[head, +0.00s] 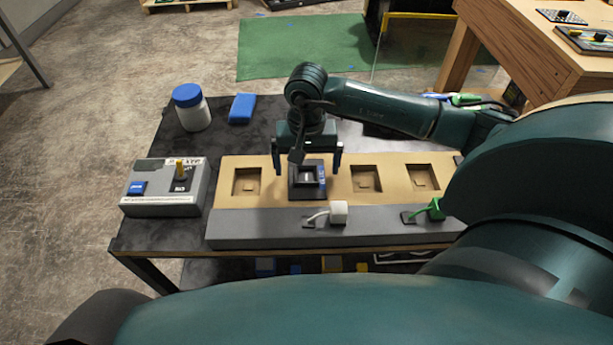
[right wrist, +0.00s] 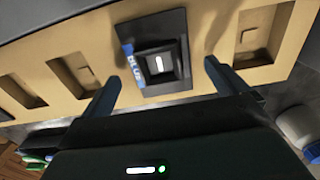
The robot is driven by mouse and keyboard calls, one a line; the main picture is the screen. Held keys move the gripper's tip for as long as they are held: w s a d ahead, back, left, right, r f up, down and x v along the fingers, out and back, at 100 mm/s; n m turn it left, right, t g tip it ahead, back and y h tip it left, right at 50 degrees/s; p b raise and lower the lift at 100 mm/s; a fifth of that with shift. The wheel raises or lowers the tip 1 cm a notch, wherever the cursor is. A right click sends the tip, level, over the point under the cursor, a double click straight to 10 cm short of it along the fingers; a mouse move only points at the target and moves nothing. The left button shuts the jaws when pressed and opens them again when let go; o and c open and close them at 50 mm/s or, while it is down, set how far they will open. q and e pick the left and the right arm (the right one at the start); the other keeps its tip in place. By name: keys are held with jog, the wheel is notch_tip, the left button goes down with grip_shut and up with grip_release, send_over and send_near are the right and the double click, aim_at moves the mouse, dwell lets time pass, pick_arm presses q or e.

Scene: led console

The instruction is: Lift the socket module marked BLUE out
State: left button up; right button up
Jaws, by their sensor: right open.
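The socket module marked BLUE (head: 309,188) is a dark square block in the second bay from the left of the tan console (head: 335,197). In the right wrist view the module (right wrist: 160,63) shows a black raised socket with a white mark, and a blue label reading BLUE along one edge. My right gripper (head: 307,168) is above the module, open, with one finger on either side. In the right wrist view the fingers (right wrist: 161,75) stand apart on both sides of the module, and I see no contact. My left gripper is not in view.
Empty square recesses (head: 366,180) lie on both sides of the module. A white plug (head: 339,212) and a green plug (head: 436,209) sit on the grey front ledge. A grey switch box (head: 160,198) stands left; a white jar (head: 191,112) and blue block (head: 242,108) stand behind.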

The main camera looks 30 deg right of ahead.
jog(key=shift+f, duration=0.75)
jog(key=shift+c, duration=0.4)
jog(key=c, duration=1)
notch_tip(320, 180, up, 10)
notch_tip(320, 180, up, 4)
jog(key=p, duration=0.1)
send_over(306, 174)
jog(key=shift+s, duration=0.1)
